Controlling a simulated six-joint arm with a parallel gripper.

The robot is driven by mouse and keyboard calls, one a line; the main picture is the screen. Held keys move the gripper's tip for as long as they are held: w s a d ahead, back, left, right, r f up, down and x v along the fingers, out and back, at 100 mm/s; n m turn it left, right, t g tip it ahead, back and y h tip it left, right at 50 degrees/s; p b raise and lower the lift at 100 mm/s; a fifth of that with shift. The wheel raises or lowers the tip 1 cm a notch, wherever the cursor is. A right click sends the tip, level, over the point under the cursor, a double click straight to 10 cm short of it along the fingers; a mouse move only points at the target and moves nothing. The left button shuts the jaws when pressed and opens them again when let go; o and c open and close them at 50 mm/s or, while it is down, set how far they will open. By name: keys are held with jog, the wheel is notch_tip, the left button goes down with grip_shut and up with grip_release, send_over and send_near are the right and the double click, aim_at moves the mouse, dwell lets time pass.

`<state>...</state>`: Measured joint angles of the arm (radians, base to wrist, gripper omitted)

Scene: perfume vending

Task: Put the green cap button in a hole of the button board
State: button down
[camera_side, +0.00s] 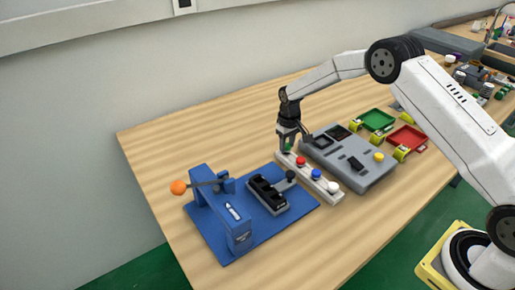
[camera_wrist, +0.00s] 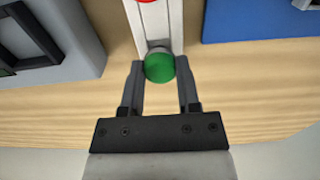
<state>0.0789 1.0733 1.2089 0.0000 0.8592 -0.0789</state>
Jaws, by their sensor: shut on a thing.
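The green cap button (camera_wrist: 159,67) is between the two fingers of my gripper (camera_wrist: 160,72) in the wrist view. My gripper is shut on it, at the end of a white strip (camera_wrist: 155,22). A silvery round part shows just beyond the green cap; whether the cap still touches the strip is unclear. In the side view my gripper (camera_side: 289,146) points down at the strip's far end, with the green cap partly hidden. A grey board (camera_side: 335,160) with a yellow button (camera_side: 379,156) lies right of the strip; I cannot tell its holes clearly.
Red (camera_side: 300,161), blue (camera_side: 316,174) and white (camera_side: 333,187) buttons stand along the strip. A blue base (camera_side: 213,228) with a dark device (camera_side: 266,192) is at the left. Green (camera_side: 376,119) and red (camera_side: 407,138) trays lie beyond the grey board. Bare wood is in front.

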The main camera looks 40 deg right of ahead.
jog(key=shift+f, duration=0.55)
dwell(0.6)
grip_release()
dwell(0.4)
jog(key=shift+r, duration=0.2)
jog(key=shift+r, duration=3.3)
